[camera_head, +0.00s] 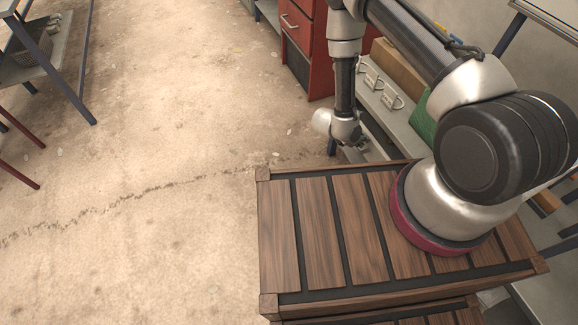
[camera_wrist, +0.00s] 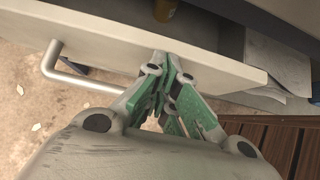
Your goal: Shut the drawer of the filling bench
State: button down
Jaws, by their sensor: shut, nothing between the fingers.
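In the wrist view, the pale grey drawer front (camera_wrist: 100,45) runs across the picture, with a silver bar handle (camera_wrist: 80,80) on its left part. The drawer stands open, and its dark inside (camera_wrist: 210,35) shows behind the front. My gripper (camera_wrist: 167,64), with green and grey fingers, is shut and empty. Its tips overlap the drawer front, right of the handle; I cannot tell whether they touch it. In the head view, the filling bench (camera_head: 405,122) is partly hidden behind my arm. The drawer and my fingertips cannot be made out there.
A brown cylinder (camera_wrist: 164,9) shows inside the drawer. White brackets (camera_head: 382,92), a cardboard box (camera_head: 398,66) and a green item (camera_head: 424,118) are on the bench. A red cabinet (camera_head: 303,40) stands beyond my arm. The floor (camera_head: 160,130) on the left is open.

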aim_at(372, 137)
jog(key=shift+w+d, duration=0.25)
jog(key=shift+d, duration=0.45)
jog(key=shift+w+d, duration=0.25)
jog(key=shift+d, duration=0.5)
jog(key=shift+w+d, duration=0.25)
jog(key=shift+d, duration=0.45)
